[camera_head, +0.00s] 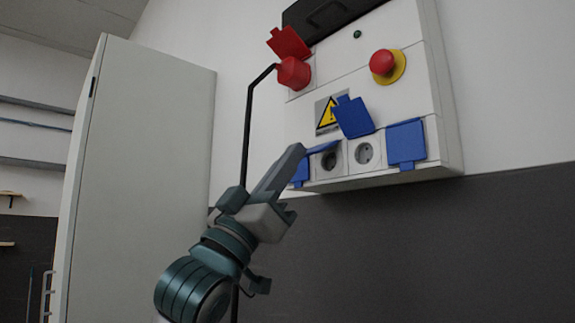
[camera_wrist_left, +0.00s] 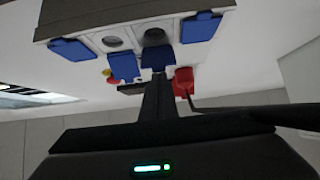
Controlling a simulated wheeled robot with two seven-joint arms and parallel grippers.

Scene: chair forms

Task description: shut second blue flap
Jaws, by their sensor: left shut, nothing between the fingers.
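A wall panel (camera_head: 335,85) carries a row of sockets with blue flaps. Counting from the left in the head view, the second blue flap (camera_head: 322,147) sticks out nearly edge-on above its socket (camera_head: 328,162). It also shows in the left wrist view (camera_wrist_left: 155,57). The third flap (camera_head: 354,117) is raised, baring its round socket (camera_head: 365,154). The rightmost flap (camera_head: 406,143) is down. The leftmost flap (camera_head: 301,172) is partly hidden by my gripper. My left gripper (camera_head: 297,152) is shut and empty, its tip close to the second flap; contact is unclear. My right gripper is out of view.
A red socket (camera_head: 293,73) with a raised red lid (camera_head: 288,43) and a red emergency button (camera_head: 383,62) on yellow sit higher on the panel. A black cable (camera_head: 247,125) runs down beside it. A tall pale cabinet (camera_head: 140,150) stands at left.

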